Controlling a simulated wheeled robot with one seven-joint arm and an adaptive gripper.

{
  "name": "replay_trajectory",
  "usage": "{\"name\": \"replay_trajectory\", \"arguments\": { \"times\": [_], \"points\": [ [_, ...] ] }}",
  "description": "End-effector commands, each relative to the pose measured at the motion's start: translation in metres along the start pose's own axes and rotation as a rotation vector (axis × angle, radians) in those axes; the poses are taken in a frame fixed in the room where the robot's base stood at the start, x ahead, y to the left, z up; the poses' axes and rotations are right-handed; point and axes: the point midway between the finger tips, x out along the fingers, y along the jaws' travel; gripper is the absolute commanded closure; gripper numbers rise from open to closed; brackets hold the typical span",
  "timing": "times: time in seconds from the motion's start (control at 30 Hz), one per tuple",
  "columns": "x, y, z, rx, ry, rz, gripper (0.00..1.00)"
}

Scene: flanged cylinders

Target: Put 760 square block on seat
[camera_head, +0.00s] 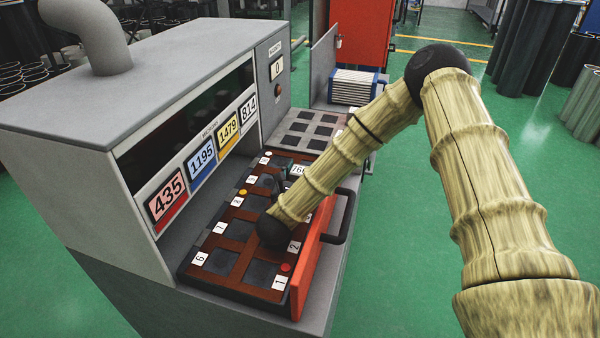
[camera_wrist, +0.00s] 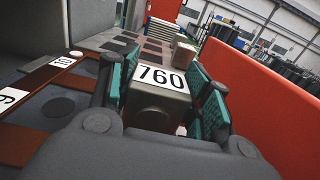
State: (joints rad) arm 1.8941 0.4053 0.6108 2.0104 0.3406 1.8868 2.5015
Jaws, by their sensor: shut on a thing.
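The 760 square block (camera_wrist: 158,104) is a grey block with a white 760 label on top. In the wrist view it sits between the teal finger pads of my gripper (camera_wrist: 164,80), which is shut on it. In the head view the block (camera_head: 298,170) shows partly past my gripper (camera_head: 285,180), over the far part of the drawer. The brown drawer (camera_head: 230,229) has dark square seats, such as one near the front (camera_head: 261,273), with white number labels beside them. Whether the block touches a seat is hidden.
The red drawer front (camera_head: 318,262) with its black handle (camera_head: 345,215) stands close on the right. The grey machine (camera_head: 60,175) with displays 435, 1195, 1479 and 814 rises on the left. A grey tray with dark squares (camera_head: 287,140) lies beyond the drawer.

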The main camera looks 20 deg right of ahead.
Motion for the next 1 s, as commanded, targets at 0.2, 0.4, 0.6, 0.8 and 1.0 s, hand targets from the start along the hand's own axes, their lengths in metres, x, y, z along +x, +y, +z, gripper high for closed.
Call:
{"name": "replay_trajectory", "arguments": {
  "times": [0.2, 0.4, 0.6, 0.8, 1.0],
  "points": [
    [0.000, 0.000, -0.001, 0.001, -0.001, 0.000, 0.97],
    [0.000, 0.000, -0.004, 0.002, -0.001, 0.000, 0.97],
    [0.000, 0.000, -0.006, 0.002, -0.001, 0.000, 0.97],
    [0.000, 0.000, -0.009, 0.001, -0.001, 0.000, 0.97],
    [0.000, 0.000, -0.012, 0.001, -0.001, 0.000, 0.97]
  ]
}}
